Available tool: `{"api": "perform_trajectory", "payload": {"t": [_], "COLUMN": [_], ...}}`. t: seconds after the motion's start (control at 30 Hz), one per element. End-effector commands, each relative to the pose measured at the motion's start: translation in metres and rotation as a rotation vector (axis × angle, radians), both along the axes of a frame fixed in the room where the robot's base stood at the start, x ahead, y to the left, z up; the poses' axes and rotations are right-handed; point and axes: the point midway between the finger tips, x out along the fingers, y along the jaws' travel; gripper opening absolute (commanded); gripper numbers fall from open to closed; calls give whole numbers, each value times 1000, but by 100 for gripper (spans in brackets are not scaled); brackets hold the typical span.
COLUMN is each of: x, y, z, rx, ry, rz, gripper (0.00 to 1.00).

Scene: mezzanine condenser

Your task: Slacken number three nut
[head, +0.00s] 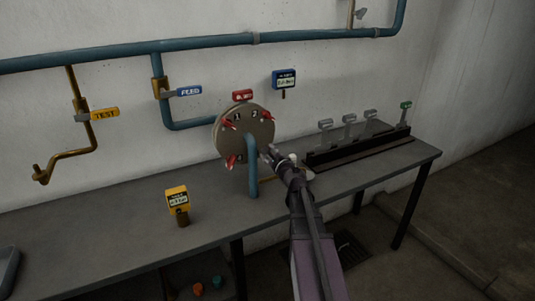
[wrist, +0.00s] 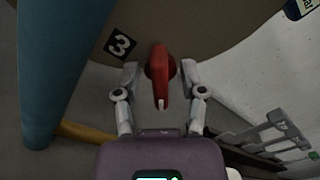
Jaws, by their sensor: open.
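The number three nut (wrist: 161,77) is a red winged piece with a pale tip, beside a black-and-white "3" label (wrist: 120,44) on the round plate (wrist: 200,22). In the wrist view my gripper (wrist: 160,74) is open, with one finger on each side of the red nut. A gap shows on both sides; I cannot tell whether either finger touches it. In the head view my gripper (head: 274,156) is at the lower right of the round plate (head: 246,128), and the number three nut cannot be made out there.
Other red nuts sit on the plate at upper left (head: 229,124), upper right (head: 267,117) and lower left (head: 231,160). A blue pipe (head: 252,170) stands in front of the plate. A lever rack (head: 365,147) is to the right, a yellow gauge (head: 177,198) to the left.

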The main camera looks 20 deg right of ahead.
Motion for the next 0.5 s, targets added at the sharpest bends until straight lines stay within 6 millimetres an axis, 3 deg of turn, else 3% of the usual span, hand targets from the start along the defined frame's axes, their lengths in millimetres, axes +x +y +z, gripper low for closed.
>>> {"api": "perform_trajectory", "payload": {"t": [0.27,0.5], "x": [-4,-27], "y": [0,0], "z": [0,0], "rx": [0,0], "ry": [-1,0], "rz": [-1,-1], "gripper": [53,53]}}
